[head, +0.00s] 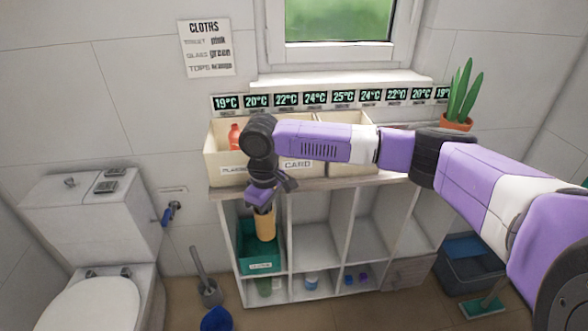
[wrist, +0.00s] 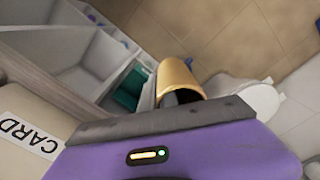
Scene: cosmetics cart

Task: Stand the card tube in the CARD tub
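The card tube (head: 265,224) is a tan, hollow cylinder. It hangs roughly upright below my gripper (head: 264,205), in front of the shelf's left column. In the wrist view the tube (wrist: 176,76) shows its open end, with a dark finger at its mouth. My gripper (wrist: 165,112) appears shut on it; the far finger is largely hidden. The CARD tub (head: 304,174) is a cream box on top of the shelf, behind and above the tube, partly covered by my arm. Its labelled wall (wrist: 62,122) is at the left of the wrist view.
A cream tub (head: 217,160) with a red bottle (head: 234,137) stands left of the CARD tub. A green tub (head: 245,257) sits in the shelf (head: 228,225) below the tube. A potted plant (head: 456,122) stands at the right. A toilet (head: 90,300) is at the left.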

